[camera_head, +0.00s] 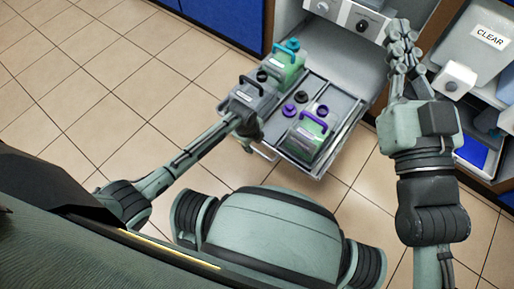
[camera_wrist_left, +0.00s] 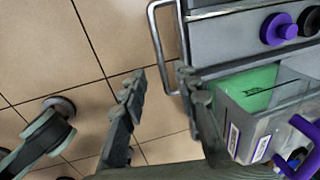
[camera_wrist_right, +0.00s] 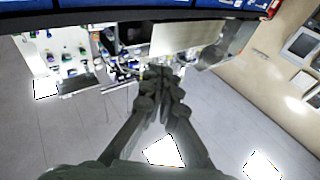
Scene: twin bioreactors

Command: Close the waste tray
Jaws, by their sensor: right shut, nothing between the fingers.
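The waste tray (camera_head: 339,100) is pulled out of the cabinet and carries several waste bottles. One bottle has purple caps (camera_head: 310,133), one a teal cap (camera_head: 286,68), and one is grey with a black handle (camera_head: 251,97). My left gripper (camera_head: 250,134) is at the tray's front left, partly hidden by its arm. In the left wrist view my left gripper (camera_wrist_left: 160,76) is open, with the tray's metal handle (camera_wrist_left: 157,40) showing between its fingers. I cannot tell whether they touch it. My right gripper (camera_head: 402,35) is shut and empty, raised right of the tray.
The tiled floor (camera_head: 90,75) at the left is clear.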

